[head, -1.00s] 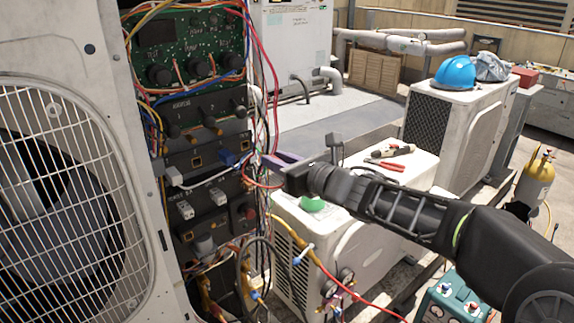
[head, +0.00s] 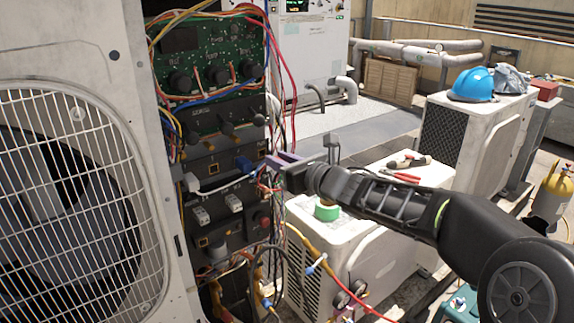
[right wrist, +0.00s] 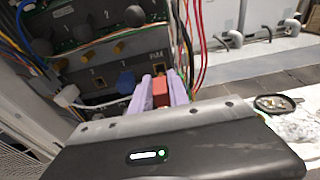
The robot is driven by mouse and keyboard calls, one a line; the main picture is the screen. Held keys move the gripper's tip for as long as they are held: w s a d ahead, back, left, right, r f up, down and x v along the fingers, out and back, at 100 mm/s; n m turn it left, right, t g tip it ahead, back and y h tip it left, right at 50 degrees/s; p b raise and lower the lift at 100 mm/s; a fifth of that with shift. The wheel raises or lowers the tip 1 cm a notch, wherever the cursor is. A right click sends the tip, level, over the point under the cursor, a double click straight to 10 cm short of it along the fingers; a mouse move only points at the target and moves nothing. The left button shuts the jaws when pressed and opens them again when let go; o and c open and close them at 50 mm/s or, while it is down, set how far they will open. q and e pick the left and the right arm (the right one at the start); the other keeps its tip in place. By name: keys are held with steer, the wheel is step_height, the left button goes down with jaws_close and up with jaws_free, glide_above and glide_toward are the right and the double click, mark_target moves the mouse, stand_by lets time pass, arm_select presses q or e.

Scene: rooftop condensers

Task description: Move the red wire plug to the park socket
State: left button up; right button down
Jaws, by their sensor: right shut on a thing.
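My right gripper (head: 277,162) reaches in from the right to the open control panel. In the right wrist view its two purple fingers (right wrist: 161,90) are shut on the red plug (right wrist: 160,90). The red plug is just in front of the panel, close to the park socket (right wrist: 165,68). The park label shows above the fingers, which partly cover the socket area. I cannot tell whether the plug touches the socket. In the head view the plug is mostly hidden at the fingers. My left gripper is not in view.
A blue plug (right wrist: 125,83) sits in the panel just left of my fingers, and it also shows in the head view (head: 243,164). A white plug (right wrist: 66,97) is further left. Loose red wires (right wrist: 197,50) hang right of the socket. A white condenser (head: 365,235) stands below my arm.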

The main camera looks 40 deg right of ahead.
steer(key=shift+w, duration=0.55)
steer(key=shift+w+b, duration=0.7)
steer(key=shift+w, duration=1.1)
stand_by(1.4)
steer(key=c, duration=1.2)
jaws_free()
steer(key=shift+s, duration=0.1)
steer(key=s, duration=0.5)
steer(key=s+r, duration=0.1)
steer(key=s, duration=0.1)
steer(key=shift+s+r, duration=0.1)
steer(key=shift+s, duration=0.15)
